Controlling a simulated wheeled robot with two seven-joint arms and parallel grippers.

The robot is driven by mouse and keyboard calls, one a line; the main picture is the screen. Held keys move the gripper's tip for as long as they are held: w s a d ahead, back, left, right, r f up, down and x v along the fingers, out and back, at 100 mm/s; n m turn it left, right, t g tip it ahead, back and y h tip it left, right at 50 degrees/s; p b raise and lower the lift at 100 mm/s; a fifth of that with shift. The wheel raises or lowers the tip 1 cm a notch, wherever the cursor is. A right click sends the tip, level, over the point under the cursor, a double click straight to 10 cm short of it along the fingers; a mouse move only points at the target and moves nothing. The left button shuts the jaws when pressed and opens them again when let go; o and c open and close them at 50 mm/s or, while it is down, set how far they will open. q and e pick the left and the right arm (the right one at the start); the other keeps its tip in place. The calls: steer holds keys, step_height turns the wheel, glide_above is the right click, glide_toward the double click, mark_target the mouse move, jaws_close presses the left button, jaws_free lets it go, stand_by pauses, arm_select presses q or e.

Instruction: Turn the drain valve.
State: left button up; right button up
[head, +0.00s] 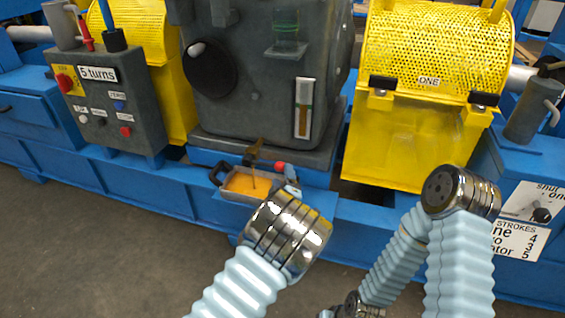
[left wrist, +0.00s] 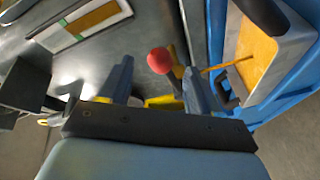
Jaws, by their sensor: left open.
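The drain valve (head: 254,150) is a small brass fitting low on the front of the dark grey housing, above an oil pan. Its red round knob (head: 281,167) sticks out to the right, and the knob also shows in the left wrist view (left wrist: 160,60). My left gripper (left wrist: 157,70) is open, with one finger on each side of the red knob. I cannot tell whether either finger touches it. In the head view my left wrist hides most of this gripper. My right arm is bent at the right, and its gripper is not in view.
The pan (head: 225,191) holds orange liquid and sits under the valve, close to my left gripper. A level gauge (head: 304,107) is on the housing above. A yellow guard (head: 395,140) stands to the right, a control box (head: 105,135) to the left. The floor in front is clear.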

mark_target(281, 163)
arm_select(q)
steer(key=w, duration=0.7)
steer(key=shift+w+a+p, duration=0.15)
steer(key=shift+a+p, duration=0.15)
jaws_close()
